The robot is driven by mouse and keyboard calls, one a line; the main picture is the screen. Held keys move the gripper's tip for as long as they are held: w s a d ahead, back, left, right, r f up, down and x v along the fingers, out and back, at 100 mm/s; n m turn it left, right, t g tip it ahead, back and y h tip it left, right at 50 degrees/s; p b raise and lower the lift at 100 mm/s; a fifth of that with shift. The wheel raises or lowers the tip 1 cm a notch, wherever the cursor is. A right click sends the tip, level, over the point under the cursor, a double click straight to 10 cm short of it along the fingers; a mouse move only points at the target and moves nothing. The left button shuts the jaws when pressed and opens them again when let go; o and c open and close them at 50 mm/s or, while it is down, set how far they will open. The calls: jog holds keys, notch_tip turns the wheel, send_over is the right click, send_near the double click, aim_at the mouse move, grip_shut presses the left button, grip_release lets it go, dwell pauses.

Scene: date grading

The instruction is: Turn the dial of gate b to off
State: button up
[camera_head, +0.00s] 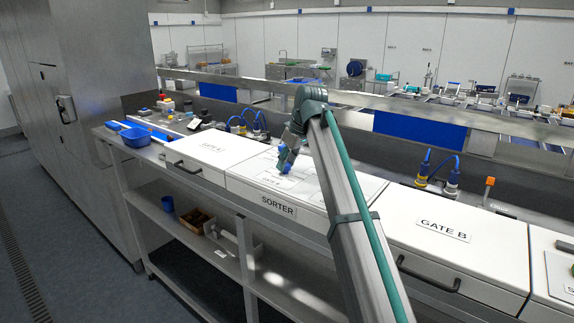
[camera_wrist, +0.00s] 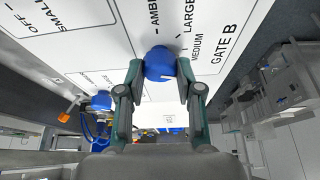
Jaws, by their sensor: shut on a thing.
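The gate B dial is a round blue knob (camera_wrist: 160,62) beside the printed words GATE B and MEDIUM in the wrist view. My gripper (camera_wrist: 159,70) is shut on it, with one finger on each side. LARGE and a partly cut-off word starting AMB are printed beyond the dial. A small white mark shows on the knob, but I cannot tell its setting. In the head view my gripper (camera_head: 287,158) reaches down to the white sorter panel (camera_head: 245,178), and a bit of blue shows at its fingertips.
In the wrist view another blue knob-like thing (camera_wrist: 102,100) is at the left; OFF and SMALL are printed at upper left. The GATE B cover (camera_head: 475,255) with a dark handle is at right in the head view. A blue bin (camera_head: 135,137) stands far left.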

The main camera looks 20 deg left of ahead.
jog(key=m+t+b, duration=0.1)
jog(key=m, duration=0.2)
jog(key=shift+s+m+h, duration=0.1)
jog(key=shift+m+h, duration=0.2)
jog(key=shift+m, duration=0.1)
jog(key=m+t+h, duration=0.1)
jog(key=m, duration=0.2)
jog(key=shift+a+m+b, duration=0.15)
jog(key=shift+m+b, duration=0.15)
jog(key=m+h, duration=0.1)
jog(key=m, duration=0.2)
jog(key=m+h+b, duration=0.1)
jog(key=m, duration=0.2)
jog(key=shift+a+t+h, duration=0.15)
jog(key=shift+t+h, duration=0.15)
jog(key=shift+t, duration=0.1)
jog(key=o, duration=1.2)
jog(key=shift+c, duration=0.2)
jog(key=shift+s+r, duration=0.1)
jog(key=v, duration=1.2)
